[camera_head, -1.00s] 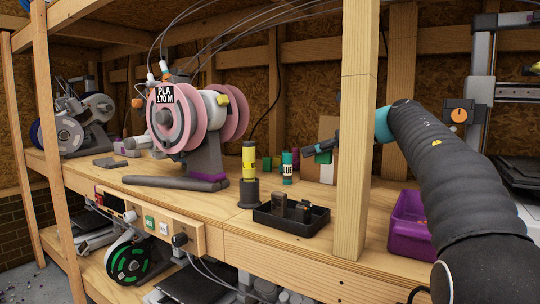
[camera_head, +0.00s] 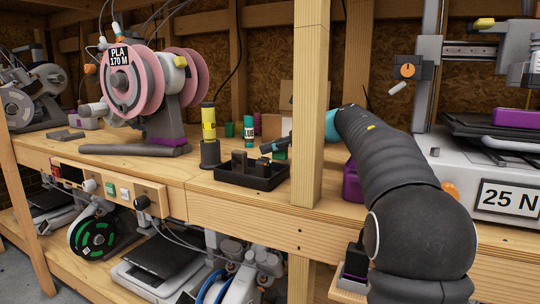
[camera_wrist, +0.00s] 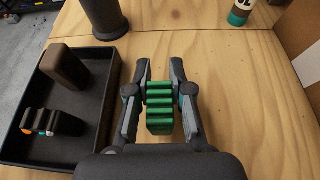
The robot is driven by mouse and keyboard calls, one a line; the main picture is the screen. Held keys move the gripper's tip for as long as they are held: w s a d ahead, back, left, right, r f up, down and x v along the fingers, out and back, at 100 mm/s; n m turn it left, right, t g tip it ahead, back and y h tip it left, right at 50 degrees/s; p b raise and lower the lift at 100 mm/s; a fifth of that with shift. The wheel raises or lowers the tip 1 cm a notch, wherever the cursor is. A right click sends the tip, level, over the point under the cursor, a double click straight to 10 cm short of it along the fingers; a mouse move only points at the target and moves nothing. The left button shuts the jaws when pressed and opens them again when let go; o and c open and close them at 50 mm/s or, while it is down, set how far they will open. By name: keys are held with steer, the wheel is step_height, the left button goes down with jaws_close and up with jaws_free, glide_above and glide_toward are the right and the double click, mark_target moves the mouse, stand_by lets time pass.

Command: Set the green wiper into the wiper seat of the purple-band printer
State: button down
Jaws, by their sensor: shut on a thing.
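The green wiper (camera_wrist: 159,105), a ribbed block, is between the fingers of my gripper (camera_wrist: 160,95) in the wrist view. My gripper is shut on it, above the wooden bench. In the head view my gripper (camera_head: 268,147) is beside a wooden post, with a little of the green wiper (camera_head: 281,154) showing below it. At the right a printer (camera_head: 490,170) carries a "25 N" label and a purple piece (camera_head: 515,117) on its bed. I cannot tell whether it is the purple-band printer. No wiper seat can be made out.
A black tray (camera_wrist: 88,118) with a brown block and a dark ribbed piece is left of my gripper. The wooden post (camera_head: 311,110) stands close to my arm. A yellow-topped cylinder (camera_head: 209,125), a teal bottle (camera_head: 249,130) and pink spools (camera_head: 135,80) stand on the bench.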

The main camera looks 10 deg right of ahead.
steer(key=shift+f, duration=0.75)
steer(key=shift+f, duration=0.2)
steer(key=c, duration=1.1)
jaws_free()
steer(key=shift+o, duration=0.2)
steer(key=shift+r, duration=0.1)
steer(key=shift+d+r, duration=0.15)
steer(key=shift+r, duration=0.05)
steer(key=v, duration=0.7)
steer(key=shift+s+d, duration=0.1)
steer(key=shift+s, duration=0.05)
